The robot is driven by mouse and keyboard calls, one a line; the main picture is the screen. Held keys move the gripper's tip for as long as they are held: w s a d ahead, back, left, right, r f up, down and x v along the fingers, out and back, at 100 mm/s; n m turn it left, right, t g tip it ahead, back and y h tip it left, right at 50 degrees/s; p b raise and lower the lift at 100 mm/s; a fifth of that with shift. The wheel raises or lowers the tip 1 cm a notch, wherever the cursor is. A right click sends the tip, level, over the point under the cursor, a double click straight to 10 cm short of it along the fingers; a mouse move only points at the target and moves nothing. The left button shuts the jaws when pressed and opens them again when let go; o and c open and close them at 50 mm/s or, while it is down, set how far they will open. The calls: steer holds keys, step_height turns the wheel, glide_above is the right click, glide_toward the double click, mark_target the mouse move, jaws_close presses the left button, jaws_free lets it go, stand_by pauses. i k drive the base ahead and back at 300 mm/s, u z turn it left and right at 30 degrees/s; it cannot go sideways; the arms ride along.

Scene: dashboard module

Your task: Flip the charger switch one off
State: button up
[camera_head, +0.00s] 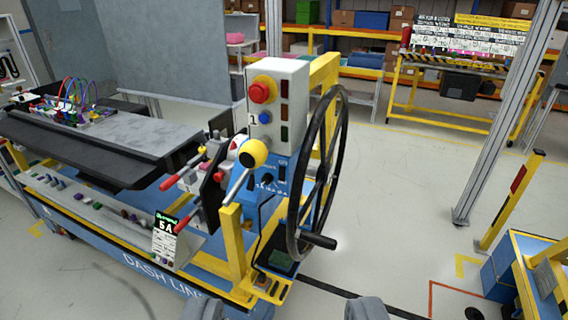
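My gripper (286,309) shows only as two grey fingertips at the bottom edge. They are wide apart with nothing between them. No switch that I can pick out as charger switch one is readable at this size. A grey control box (277,105) stands upright on the dashboard module, with a red button on a yellow ring (263,89) and a blue button (265,117). Below it is a blue unit (268,186) with small dark fittings, partly hidden by a yellow-ball lever (252,153). My gripper is in front of the module, apart from it.
A large black handwheel (331,170) with a crank handle stands right of the box. Red-handled levers (183,174) stick out at left. A blue and yellow cart (150,268) carries the module. A grey post (503,115) and yellow stand are at right. Floor between is clear.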

mark_target(282, 169)
steer(key=k, duration=0.65)
steer(key=u, duration=0.45)
steer(key=i, duration=1.5)
steer(key=z, duration=0.7)
